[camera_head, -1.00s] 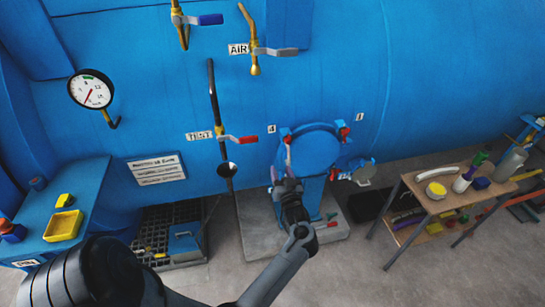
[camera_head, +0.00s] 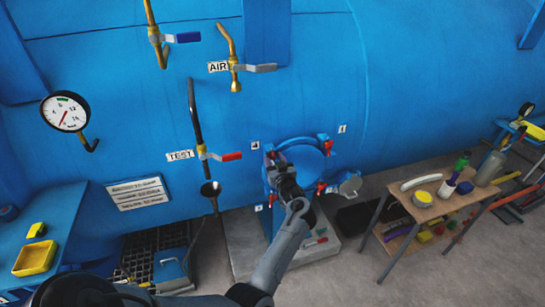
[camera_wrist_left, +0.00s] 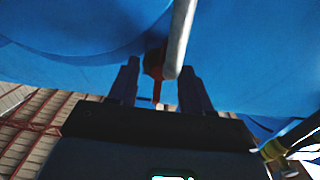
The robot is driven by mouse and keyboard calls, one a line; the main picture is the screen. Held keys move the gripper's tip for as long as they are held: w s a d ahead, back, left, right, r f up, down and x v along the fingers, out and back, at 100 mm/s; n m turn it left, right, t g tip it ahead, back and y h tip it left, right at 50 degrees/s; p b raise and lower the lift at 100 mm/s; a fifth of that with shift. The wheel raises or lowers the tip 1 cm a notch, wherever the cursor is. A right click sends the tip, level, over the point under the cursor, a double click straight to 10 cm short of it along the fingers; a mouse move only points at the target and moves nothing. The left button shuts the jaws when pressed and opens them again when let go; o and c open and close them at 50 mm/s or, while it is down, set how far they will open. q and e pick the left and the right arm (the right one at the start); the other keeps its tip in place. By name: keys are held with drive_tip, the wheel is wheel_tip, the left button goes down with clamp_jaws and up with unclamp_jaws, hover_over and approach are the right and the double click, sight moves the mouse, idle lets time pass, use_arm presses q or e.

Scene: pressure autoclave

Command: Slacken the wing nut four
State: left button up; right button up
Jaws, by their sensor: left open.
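The round blue door (camera_head: 305,160) sits low on the vessel, with number labels around it. Label 4 (camera_head: 255,145) is at its upper left. My left gripper (camera_head: 274,160) is at the door's upper-left edge beside this label and hides wing nut four in the head view. In the left wrist view the left gripper (camera_wrist_left: 158,78) has its two fingers apart. A red part (camera_wrist_left: 154,64), probably wing nut four, shows between them, partly behind a pale grey rod (camera_wrist_left: 180,38). I cannot tell whether the fingers touch it. My right gripper is not in view.
Other red wing nuts (camera_head: 327,146) sit around the door. The TEST valve (camera_head: 203,155) with its red handle and a funnel-ended pipe are left of the door. A wooden trolley (camera_head: 400,205) with bottles stands right. A blue bench (camera_head: 55,200) is at left.

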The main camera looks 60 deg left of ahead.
use_arm(q)
drive_tip(key=shift+x, duration=1)
drive_tip(key=shift+c, duration=0.5)
clamp_jaws()
